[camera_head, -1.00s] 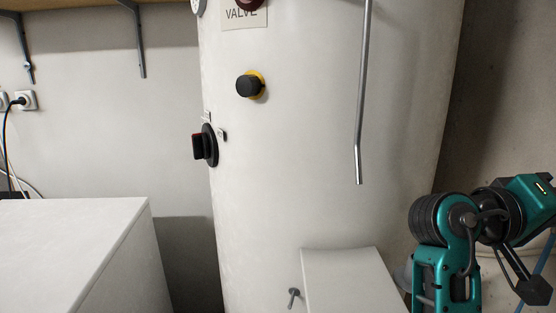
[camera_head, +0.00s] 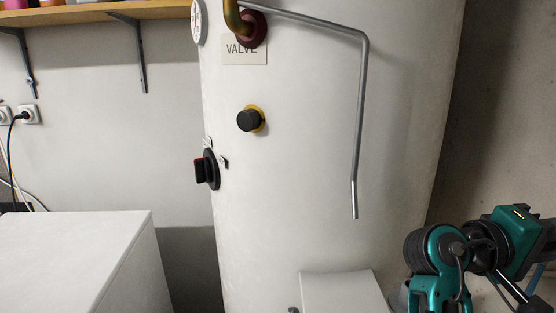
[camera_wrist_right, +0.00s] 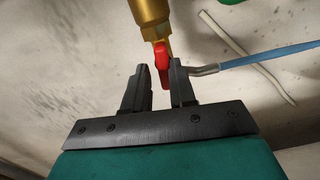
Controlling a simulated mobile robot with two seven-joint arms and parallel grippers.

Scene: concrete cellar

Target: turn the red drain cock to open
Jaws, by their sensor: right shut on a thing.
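The red drain cock handle (camera_wrist_right: 162,60) shows in the right wrist view, below a brass valve body (camera_wrist_right: 149,12). My right gripper (camera_wrist_right: 160,84) is around the lower part of the red handle and shut on it. The handle sits close to the right finger in the picture; the contact itself is hard to see. In the head view my right arm comes in at the lower right, and its gripper and the drain cock are out of that picture. My left gripper is in neither current view.
A bent grey bar with a blue sleeve (camera_wrist_right: 270,55) runs right from behind the right finger. A white tank (camera_head: 300,180) with a black knob (camera_head: 248,120), a dark red-marked dial (camera_head: 206,170) and a bent metal pipe (camera_head: 357,130) fills the head view. A white box (camera_head: 75,255) stands left.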

